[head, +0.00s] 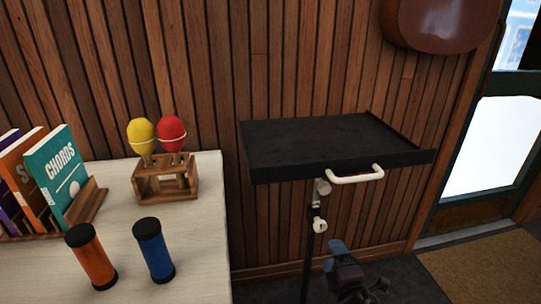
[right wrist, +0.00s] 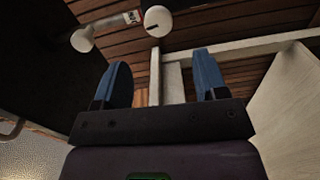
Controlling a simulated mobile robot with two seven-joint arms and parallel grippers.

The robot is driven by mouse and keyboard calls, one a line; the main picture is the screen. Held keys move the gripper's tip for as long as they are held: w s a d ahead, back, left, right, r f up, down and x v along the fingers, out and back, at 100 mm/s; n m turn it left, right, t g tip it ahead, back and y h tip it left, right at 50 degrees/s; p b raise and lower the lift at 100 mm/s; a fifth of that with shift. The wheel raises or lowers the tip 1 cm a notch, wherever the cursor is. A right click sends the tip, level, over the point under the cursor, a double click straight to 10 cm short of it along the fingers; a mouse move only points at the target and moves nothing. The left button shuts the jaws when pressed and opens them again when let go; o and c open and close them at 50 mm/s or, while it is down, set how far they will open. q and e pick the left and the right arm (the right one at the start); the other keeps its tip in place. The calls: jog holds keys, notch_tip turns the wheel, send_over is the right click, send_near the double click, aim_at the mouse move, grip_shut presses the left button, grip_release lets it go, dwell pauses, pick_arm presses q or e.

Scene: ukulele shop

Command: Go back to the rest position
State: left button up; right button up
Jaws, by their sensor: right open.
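My right gripper (head: 333,256) shows at the bottom of the head view, below the black tray stand and to the right of the white table. In the right wrist view its two blue fingers (right wrist: 163,78) are spread apart with nothing between them. Its arm runs out of the bottom of the head view. My left gripper does not show in either view.
A black tray (head: 315,142) with a white handle (head: 355,174) stands on a pole above the gripper. The white table (head: 200,235) holds an orange shaker (head: 91,257), a blue shaker (head: 154,250), maracas in a wooden rack (head: 165,187) and books (head: 58,175). A doorway is at right.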

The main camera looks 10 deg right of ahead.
jog(key=s+d+f+m+g, duration=0.1)
jog(key=s+f+m+g, duration=0.3)
jog(key=s, duration=0.8)
jog(key=s+d+f+m+g, duration=0.1)
jog(key=s+m, duration=0.5)
jog(key=s, duration=0.6)
jog(key=s+d+f+m+g, duration=0.25)
jog(key=s+m, duration=0.25)
jog(key=s, duration=0.8)
pick_arm(q)
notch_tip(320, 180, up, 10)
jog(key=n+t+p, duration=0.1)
jog(key=p, duration=1.1)
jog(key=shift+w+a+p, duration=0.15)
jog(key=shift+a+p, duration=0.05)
jog(key=shift+p, duration=0.2)
pick_arm(e)
notch_tip(320, 180, up, 11)
jog(key=m, duration=0.1)
jog(key=shift+a+f+h, duration=0.2)
jog(key=shift+a+h, duration=0.1)
jog(key=shift+a, duration=0.05)
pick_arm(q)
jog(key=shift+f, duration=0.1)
pick_arm(e)
jog(key=shift+f+t, duration=0.1)
jog(key=shift+t, duration=0.15)
